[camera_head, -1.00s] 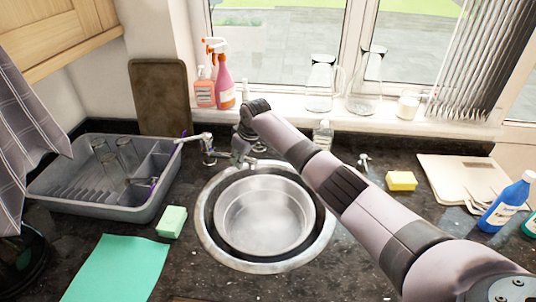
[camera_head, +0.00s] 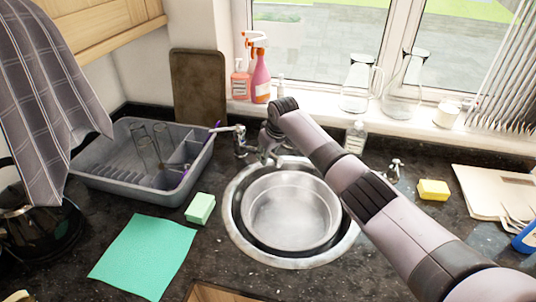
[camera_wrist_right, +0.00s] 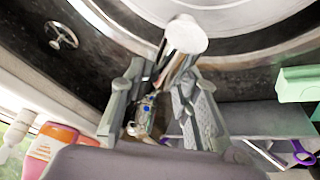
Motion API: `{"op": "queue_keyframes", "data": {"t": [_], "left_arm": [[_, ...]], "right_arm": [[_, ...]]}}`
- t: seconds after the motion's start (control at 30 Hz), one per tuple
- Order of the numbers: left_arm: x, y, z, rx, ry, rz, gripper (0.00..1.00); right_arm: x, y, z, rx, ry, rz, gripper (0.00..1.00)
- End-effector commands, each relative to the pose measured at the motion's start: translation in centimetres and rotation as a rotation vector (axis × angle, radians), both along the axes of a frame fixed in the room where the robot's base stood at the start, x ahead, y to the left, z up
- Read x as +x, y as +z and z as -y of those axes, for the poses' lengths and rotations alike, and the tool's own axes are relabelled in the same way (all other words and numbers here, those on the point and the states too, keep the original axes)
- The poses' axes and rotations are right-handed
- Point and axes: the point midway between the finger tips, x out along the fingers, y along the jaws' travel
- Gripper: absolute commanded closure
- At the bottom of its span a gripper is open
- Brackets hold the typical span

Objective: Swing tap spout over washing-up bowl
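The chrome tap (camera_head: 239,143) stands behind the round sink. Its slim upper part points left, towards the dish rack and away from the bowl. The round metal washing-up bowl (camera_head: 291,211) sits in the sink and looks empty. My right gripper (camera_head: 264,156) is low beside the tap, at the sink's back edge. In the right wrist view its two fingers (camera_wrist_right: 160,105) are apart, with a pale round-ended tap part (camera_wrist_right: 186,38) showing between and beyond them. I cannot tell whether they touch it. My left gripper is not in view.
A grey dish rack (camera_head: 128,186) with glasses stands left of the tap. A green sponge (camera_head: 200,208) and a green cloth (camera_head: 143,256) lie left of the sink. Spray bottles (camera_head: 260,75) and glass jugs (camera_head: 357,85) line the windowsill. A small chrome fitting (camera_head: 394,168) stands right.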

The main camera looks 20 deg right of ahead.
Motion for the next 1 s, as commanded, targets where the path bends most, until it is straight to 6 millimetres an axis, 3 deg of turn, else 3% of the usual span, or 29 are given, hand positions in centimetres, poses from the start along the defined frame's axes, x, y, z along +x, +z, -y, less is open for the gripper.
{"op": "queue_keyframes", "data": {"t": [0.13,0.57,0.73,1.0], "left_arm": [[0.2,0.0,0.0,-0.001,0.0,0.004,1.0],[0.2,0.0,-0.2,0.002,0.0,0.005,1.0],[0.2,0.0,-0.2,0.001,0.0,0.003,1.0],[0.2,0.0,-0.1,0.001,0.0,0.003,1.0]], "right_arm": [[-0.1,-0.1,-0.1,0.0,0.001,-0.003,0.6],[-0.4,0.5,0.0,0.0,0.004,-0.004,0.6],[-1.2,2.6,0.2,0.0,0.004,-0.001,0.6],[-3.3,7.7,0.6,0.001,0.003,-0.001,0.6]]}}
